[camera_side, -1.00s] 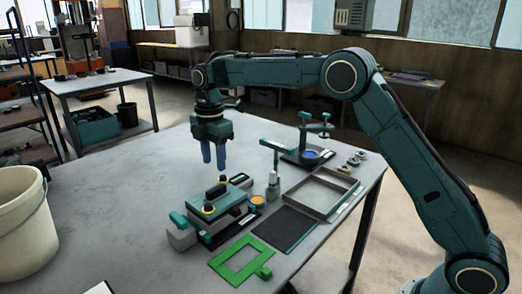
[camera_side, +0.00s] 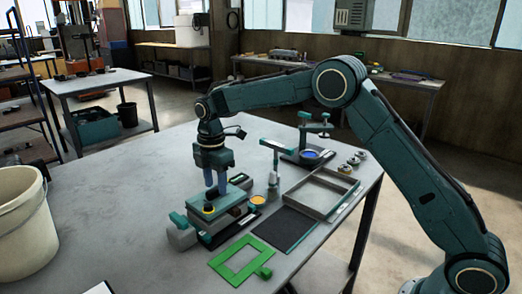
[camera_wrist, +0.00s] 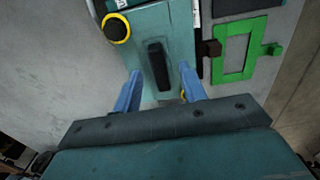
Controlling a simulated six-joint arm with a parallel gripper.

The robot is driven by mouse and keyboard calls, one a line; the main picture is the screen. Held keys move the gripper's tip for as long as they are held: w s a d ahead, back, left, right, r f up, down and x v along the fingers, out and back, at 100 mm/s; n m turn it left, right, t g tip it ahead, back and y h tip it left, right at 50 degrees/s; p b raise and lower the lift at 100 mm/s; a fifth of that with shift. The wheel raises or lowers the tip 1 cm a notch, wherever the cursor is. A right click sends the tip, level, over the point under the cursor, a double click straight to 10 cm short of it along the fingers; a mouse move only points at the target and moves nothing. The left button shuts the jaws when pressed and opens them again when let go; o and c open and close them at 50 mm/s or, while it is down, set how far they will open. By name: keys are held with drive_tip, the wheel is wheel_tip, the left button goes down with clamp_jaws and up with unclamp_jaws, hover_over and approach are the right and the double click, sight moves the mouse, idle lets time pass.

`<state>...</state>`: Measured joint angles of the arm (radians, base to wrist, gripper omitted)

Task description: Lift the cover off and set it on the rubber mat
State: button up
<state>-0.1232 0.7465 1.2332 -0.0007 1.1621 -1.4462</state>
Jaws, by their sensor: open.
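The teal cover (camera_side: 218,202) sits on top of the block-like assembly on the table, with a dark raised handle (camera_wrist: 158,66) in its middle and yellow-ringed black knobs (camera_wrist: 117,28) near its corners. My gripper (camera_side: 215,189) is right above the cover, pointing down. In the wrist view its blue fingers (camera_wrist: 160,86) are apart, one on each side of the near end of the handle. I cannot tell whether they touch it. The black rubber mat (camera_side: 283,230) lies flat and empty to the right of the assembly.
A green frame (camera_side: 240,260) lies in front of the mat. A grey tray (camera_side: 320,192) stands behind it. A teal upright stand (camera_side: 274,168) and a small orange-topped dish (camera_side: 257,200) are close beside the assembly. A cream bucket (camera_side: 25,225) is at far left.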

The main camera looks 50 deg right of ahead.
drive_tip(key=shift+f, duration=0.55)
drive_tip(key=shift+c, duration=0.2)
clamp_jaws()
